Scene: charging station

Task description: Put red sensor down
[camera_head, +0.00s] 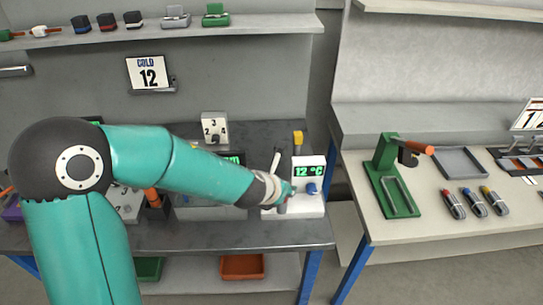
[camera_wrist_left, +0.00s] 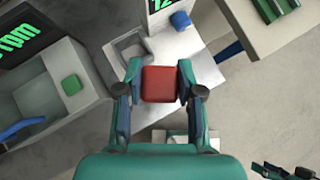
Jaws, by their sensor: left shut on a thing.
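The red sensor (camera_wrist_left: 159,84) is a small block with rounded corners between the fingertips in the left wrist view. My left gripper (camera_wrist_left: 159,86) is shut on it from both sides. In the head view my left gripper (camera_head: 284,195) is in front of a white device (camera_head: 309,166) with a green "12 °C" display and a blue knob. The sensor is mostly hidden there. In the left wrist view a grey recess (camera_wrist_left: 131,46) in a pale base lies just beyond the sensor. I cannot tell how high the sensor is above it.
A box with a green button (camera_wrist_left: 71,85) stands left of the gripper. The grey bench (camera_head: 200,238) ends just in front.

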